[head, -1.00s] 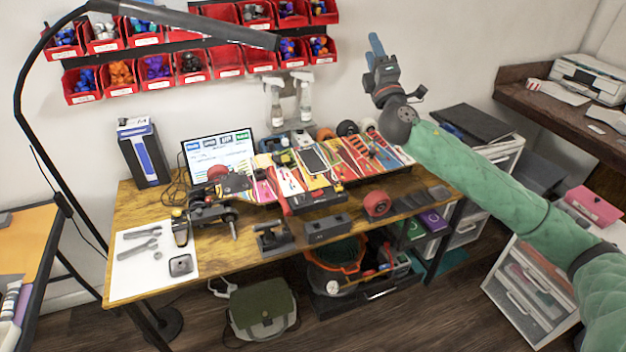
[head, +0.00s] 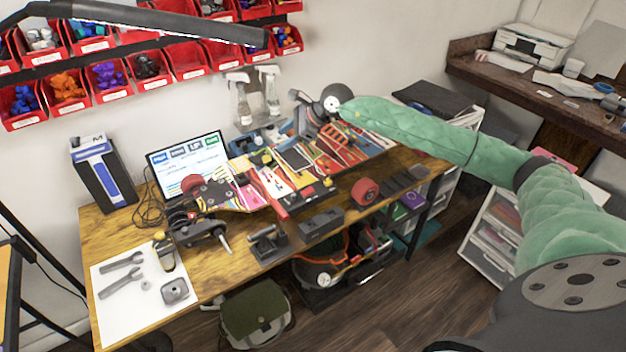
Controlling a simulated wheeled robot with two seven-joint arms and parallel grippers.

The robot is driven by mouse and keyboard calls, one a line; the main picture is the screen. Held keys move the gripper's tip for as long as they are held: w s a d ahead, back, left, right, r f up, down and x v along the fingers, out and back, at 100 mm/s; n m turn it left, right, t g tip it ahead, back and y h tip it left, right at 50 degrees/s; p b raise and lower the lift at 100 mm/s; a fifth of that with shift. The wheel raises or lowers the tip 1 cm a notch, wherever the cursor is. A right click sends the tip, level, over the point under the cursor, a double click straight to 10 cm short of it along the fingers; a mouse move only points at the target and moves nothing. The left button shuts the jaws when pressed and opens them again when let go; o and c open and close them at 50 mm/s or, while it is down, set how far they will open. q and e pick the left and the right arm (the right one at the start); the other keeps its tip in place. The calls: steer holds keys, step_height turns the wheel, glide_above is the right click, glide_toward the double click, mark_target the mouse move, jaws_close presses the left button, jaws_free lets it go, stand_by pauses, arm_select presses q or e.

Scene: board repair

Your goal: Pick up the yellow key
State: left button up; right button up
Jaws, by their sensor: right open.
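I cannot pick out a yellow key with certainty. A small black tool with yellow parts (head: 164,252) lies on the workbench at the right edge of the white sheet. My right gripper (head: 302,118) is open above the back of the bench, just right of the blue tray. Its fingers are small and partly hidden by its own body, and I see nothing held. My left gripper is not in view.
Two spray bottles (head: 270,90) stand behind the tray. Wrenches (head: 122,275) lie on the white sheet (head: 110,308). The lamp arm (head: 160,18) crosses the top left.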

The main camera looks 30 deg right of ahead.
steer(key=s+d+f+n+g+h, duration=0.2)
steer(key=d+f+g+h, duration=0.1)
steer(key=d+f+h, duration=0.25)
steer(key=n+g+h, duration=0.2)
steer(key=g, duration=0.1)
glide_above(328, 174)
steer(key=shift+s+f, duration=0.3)
steer(key=shift+f, duration=0.25)
steer(key=shift+n, duration=0.4)
steer(key=shift+a+f+p, duration=0.1)
steer(key=shift+f+p, duration=0.55)
steer(key=shift+f, duration=0.7)
steer(key=f+p, duration=0.3)
steer(key=f, duration=0.1)
steer(key=shift+w, duration=0.3)
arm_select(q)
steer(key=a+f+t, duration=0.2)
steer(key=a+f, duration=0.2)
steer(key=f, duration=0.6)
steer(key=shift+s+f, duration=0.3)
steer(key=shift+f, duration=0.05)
arm_select(e)
steer(key=shift+f, duration=0.55)
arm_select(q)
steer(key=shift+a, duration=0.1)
arm_select(e)
jaws_close()
